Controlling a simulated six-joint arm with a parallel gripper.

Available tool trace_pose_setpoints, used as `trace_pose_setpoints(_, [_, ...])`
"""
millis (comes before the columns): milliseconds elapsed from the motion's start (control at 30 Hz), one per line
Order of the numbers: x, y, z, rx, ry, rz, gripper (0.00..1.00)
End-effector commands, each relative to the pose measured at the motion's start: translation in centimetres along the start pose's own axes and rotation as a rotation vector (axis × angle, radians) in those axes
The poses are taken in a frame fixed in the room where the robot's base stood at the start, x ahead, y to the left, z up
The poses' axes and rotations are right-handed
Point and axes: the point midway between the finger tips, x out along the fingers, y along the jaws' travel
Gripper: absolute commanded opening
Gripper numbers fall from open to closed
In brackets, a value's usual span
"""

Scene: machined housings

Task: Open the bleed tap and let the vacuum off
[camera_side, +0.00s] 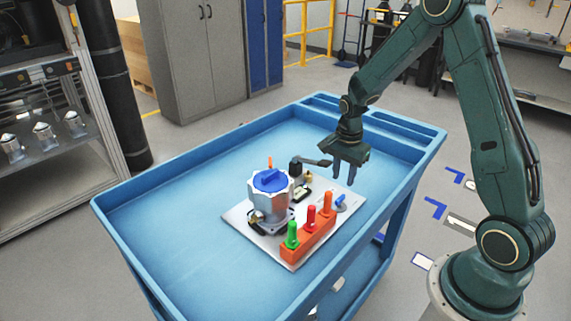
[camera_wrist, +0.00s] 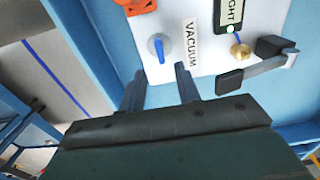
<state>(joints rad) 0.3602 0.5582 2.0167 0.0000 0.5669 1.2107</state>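A small tap with a blue handle (camera_wrist: 158,47) sits on the white plate beside a label reading VACUUM (camera_wrist: 191,43). The blue handle also shows in the side view (camera_side: 341,201), at the plate's right edge. No readable label names the bleed tap. My gripper (camera_side: 343,181) points down above the plate, near the blue handle and apart from it. In the wrist view its two fingers (camera_wrist: 160,77) are spread with nothing between them, and the tap lies just beyond the fingertips. A silver housing (camera_side: 270,205) with a blue top stands on the plate.
A black-ended lever (camera_wrist: 265,68) and a brass fitting (camera_wrist: 240,50) stand close to my gripper. An orange rack (camera_side: 308,239) holds green, red and orange pieces at the plate's front. The blue cart (camera_side: 180,225) has raised rims and free room left of the plate.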

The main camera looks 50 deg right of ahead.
Motion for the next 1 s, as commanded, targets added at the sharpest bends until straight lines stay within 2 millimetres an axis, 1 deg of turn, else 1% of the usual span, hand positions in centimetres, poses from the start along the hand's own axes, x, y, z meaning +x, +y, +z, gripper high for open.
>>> trace_pose_setpoints(33, [0.8,0.1,0.0,0.000,-0.001,0.004,0.33])
trace_pose_setpoints(100, [1.8,0.1,0.0,0.000,-0.001,0.003,0.33])
trace_pose_setpoints(300, [4.5,0.1,0.0,0.000,-0.001,0.003,0.33])
trace_pose_setpoints(500, [6.3,0.0,0.0,0.000,-0.001,0.002,0.33])
trace_pose_setpoints(700, [7.2,0.0,0.0,0.000,0.000,0.001,0.33])
trace_pose_setpoints(1000, [7.3,0.0,0.0,0.000,0.000,-0.001,0.33])
